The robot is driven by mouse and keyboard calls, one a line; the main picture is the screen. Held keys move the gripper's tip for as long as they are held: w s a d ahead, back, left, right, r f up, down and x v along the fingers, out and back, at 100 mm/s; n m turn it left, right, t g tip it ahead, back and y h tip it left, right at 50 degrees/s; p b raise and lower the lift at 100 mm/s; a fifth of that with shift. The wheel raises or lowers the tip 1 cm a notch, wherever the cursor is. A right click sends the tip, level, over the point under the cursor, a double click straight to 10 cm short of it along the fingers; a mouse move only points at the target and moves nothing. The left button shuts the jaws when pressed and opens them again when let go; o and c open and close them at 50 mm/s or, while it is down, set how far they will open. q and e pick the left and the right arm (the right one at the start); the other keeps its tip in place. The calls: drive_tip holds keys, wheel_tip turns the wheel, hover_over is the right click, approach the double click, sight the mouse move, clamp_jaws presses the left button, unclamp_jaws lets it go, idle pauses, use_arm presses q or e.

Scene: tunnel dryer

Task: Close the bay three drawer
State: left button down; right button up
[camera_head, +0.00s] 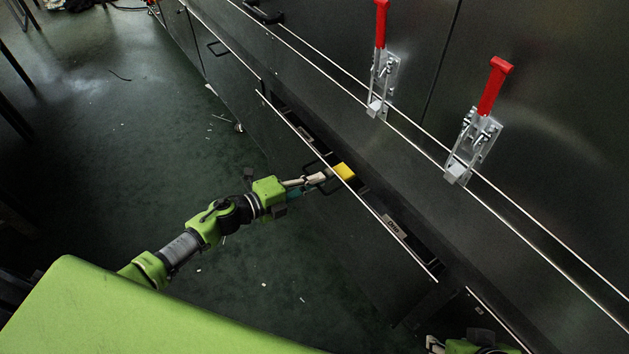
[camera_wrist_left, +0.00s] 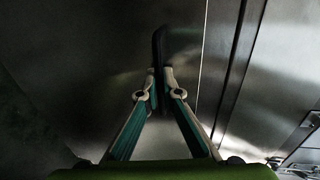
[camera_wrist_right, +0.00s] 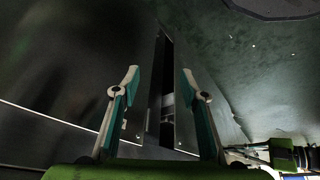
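The drawer (camera_head: 345,225) stands partly pulled out from the dark dryer front, with a dark gap behind its pale top edge. Its black handle (camera_head: 312,166) is on the front panel, and the handle also shows in the left wrist view (camera_wrist_left: 158,48). My left gripper (camera_head: 325,179) is at this handle. In the left wrist view its fingertips (camera_wrist_left: 160,78) are closed together on the handle bar. My right gripper (camera_wrist_right: 160,82) is open and empty in the right wrist view, with a panel edge and dark gap beyond its fingers.
A yellow block (camera_head: 344,172) shows at the drawer's top edge, near my left gripper. Two red-handled clamps (camera_head: 379,65) (camera_head: 478,125) stand on the dryer above. Another closed front with a handle (camera_head: 217,48) is farther left. The green floor (camera_head: 150,120) is mostly clear, with small scraps.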

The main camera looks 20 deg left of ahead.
sight(327, 174)
use_arm(q)
drive_tip(key=shift+w, duration=0.1)
drive_tip(key=x, duration=0.2)
drive_tip(key=r+x, duration=0.1)
drive_tip(key=x, duration=0.1)
drive_tip(key=shift+d+f, duration=0.1)
drive_tip(key=c, duration=2.5)
unclamp_jaws()
drive_tip(key=shift+w, duration=0.1)
drive_tip(key=shift+c, duration=0.2)
drive_tip(key=v, duration=1.2)
use_arm(e)
drive_tip(key=shift+w+a+r+t, duration=0.15)
drive_tip(key=shift+w+t, duration=0.15)
drive_tip(key=shift+w, duration=0.25)
